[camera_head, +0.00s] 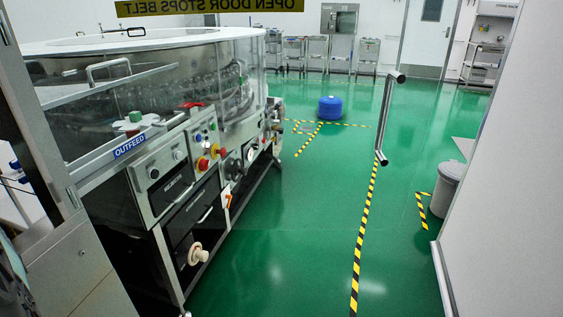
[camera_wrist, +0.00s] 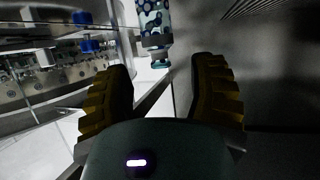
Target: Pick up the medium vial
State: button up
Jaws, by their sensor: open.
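A clear vial-like container with a blue pattern (camera_wrist: 154,24) shows at the top middle of the wrist view. Its narrow end points down in the picture, and its far end is cut off by the frame edge. I cannot tell for sure that it is the medium vial. My gripper (camera_wrist: 163,66) is open, with a ridged dark-yellow finger on each side. The container lies ahead of the gap between the fingertips, and nothing is held. My gripper does not show in the head view, and I make out no medium vial there.
The rotary washer (camera_head: 150,85) with its outfeed label (camera_head: 130,144) and control panel (camera_head: 207,155) fills the left of the head view. A blue round object (camera_head: 329,107) and a grey bin (camera_head: 447,190) stand on open green floor. Blue fittings (camera_wrist: 90,46) show left in the wrist view.

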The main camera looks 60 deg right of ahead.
jog(key=shift+w+a+f+b, duration=0.15)
jog(key=shift+w+f+b, duration=0.6)
jog(key=shift+b, duration=1.6)
jog(key=shift+w+r+b, duration=0.1)
jog(key=shift+w+b, duration=0.25)
jog(key=shift+b, duration=0.45)
jog(key=shift+w+r, duration=0.1)
jog(key=shift+r, duration=0.1)
jog(key=shift+o, duration=0.4)
grip_shut()
